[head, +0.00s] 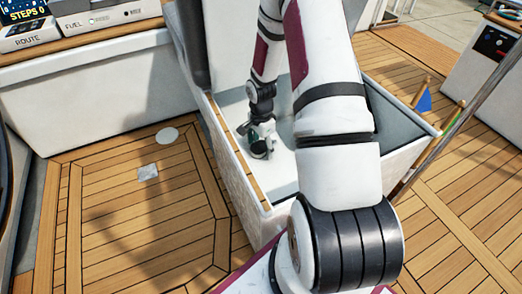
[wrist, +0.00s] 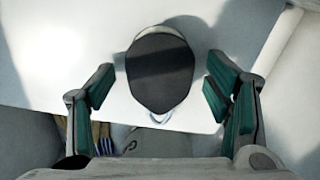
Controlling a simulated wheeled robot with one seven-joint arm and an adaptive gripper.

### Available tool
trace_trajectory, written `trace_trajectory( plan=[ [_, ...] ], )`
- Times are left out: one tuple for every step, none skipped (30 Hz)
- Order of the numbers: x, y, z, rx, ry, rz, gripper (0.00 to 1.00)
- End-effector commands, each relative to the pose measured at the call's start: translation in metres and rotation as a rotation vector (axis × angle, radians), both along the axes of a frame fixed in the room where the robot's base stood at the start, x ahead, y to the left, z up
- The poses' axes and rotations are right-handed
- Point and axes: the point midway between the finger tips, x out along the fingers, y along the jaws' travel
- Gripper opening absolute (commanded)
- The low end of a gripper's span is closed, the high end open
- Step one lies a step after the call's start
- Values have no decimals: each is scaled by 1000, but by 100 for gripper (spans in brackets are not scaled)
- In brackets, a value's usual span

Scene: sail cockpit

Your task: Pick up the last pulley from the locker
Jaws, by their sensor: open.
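The pulley (wrist: 160,72), a dark oval face with a pale rim and a small pale loop at its lower end, lies on a white surface in the wrist view. My gripper (wrist: 160,80) is open, with one green-padded finger on each side of the pulley and gaps between. In the head view my gripper (head: 261,146) reaches down into the white open locker (head: 232,165). I cannot make out the pulley there; the gripper and arm cover that spot.
The locker's walls stand close around my gripper. Striped yellow and blue items (wrist: 103,138) show below the white surface's edge in the wrist view. Teak deck (head: 150,220) lies clear to the left.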

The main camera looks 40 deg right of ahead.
Motion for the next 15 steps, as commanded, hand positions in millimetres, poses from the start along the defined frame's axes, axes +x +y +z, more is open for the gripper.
trace_trajectory(
  plan=[
    [0,0,0,0,-1,0,72],
    [0,0,1,0,-1,0,72],
    [0,0,1,0,-1,0,72],
    [0,0,1,0,-1,0,72],
    [0,0,1,0,0,0,67],
    [0,0,1,0,0,0,58],
    [0,0,1,0,0,0,51],
    [0,0,1,0,0,0,44],
    [0,0,1,0,0,0,35],
    [0,0,1,0,0,0,29],
    [0,0,1,0,0,0,22],
    [0,0,1,0,0,0,16],
    [0,0,1,0,0,0,16],
    [0,0,1,0,-1,0,16],
    [0,0,1,0,0,0,16]
  ],
)
